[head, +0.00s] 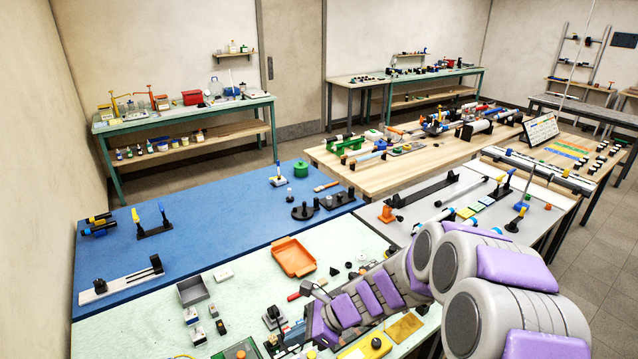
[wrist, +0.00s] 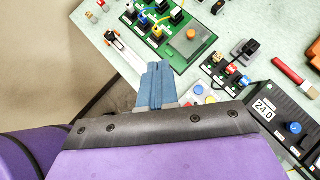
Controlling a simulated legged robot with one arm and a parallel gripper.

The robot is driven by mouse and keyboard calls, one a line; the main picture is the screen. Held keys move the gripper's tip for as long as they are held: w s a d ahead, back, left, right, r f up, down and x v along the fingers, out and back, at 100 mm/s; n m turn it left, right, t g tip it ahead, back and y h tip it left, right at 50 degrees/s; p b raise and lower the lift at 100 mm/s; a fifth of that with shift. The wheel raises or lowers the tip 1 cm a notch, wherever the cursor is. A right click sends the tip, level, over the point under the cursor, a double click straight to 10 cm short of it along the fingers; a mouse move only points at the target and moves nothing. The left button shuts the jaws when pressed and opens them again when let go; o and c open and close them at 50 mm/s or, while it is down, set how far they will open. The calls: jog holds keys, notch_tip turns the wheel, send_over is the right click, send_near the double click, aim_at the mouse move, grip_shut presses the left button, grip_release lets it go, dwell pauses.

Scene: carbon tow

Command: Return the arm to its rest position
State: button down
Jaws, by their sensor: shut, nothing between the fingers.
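My arm shows in the head view as grey links with purple pads (head: 370,290). It reaches from the lower right over the front part of the pale green bench (head: 150,315). In the wrist view, my gripper (wrist: 157,68) has its two blue-grey fingers together, with nothing between them. The fingers are above the bench near its edge, beside a green circuit board (wrist: 185,45) with an orange knob. In the head view the fingers are hard to make out among the small parts.
An orange tray (head: 293,257) and a grey tray (head: 193,291) lie farther back. The blue bench (head: 215,210) behind has broad clear areas.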

jog(key=s+d+r+n+g+h, duration=0.1)
jog(key=s+d+r+n, duration=0.1)
jog(key=s+n, duration=0.25)
jog(key=s+d+r+n+h+b, duration=0.1)
jog(key=s+d+r+n, duration=0.15)
jog(key=s, duration=0.35)
jog(key=s+d+r+n+g+h, duration=0.1)
jog(key=s+r+n, duration=0.2)
jog(key=s+n, duration=0.15)
jog(key=s+d+r+n+h+b, duration=0.1)
jog(key=s+d+n+h, duration=0.5)
jog(key=s+d, duration=0.7)
jog(key=shift+s+d+r+n, duration=0.2)
jog(key=shift+s+d+n, duration=0.15)
jog(key=shift+s+n, duration=0.35)
dwell(1.5)
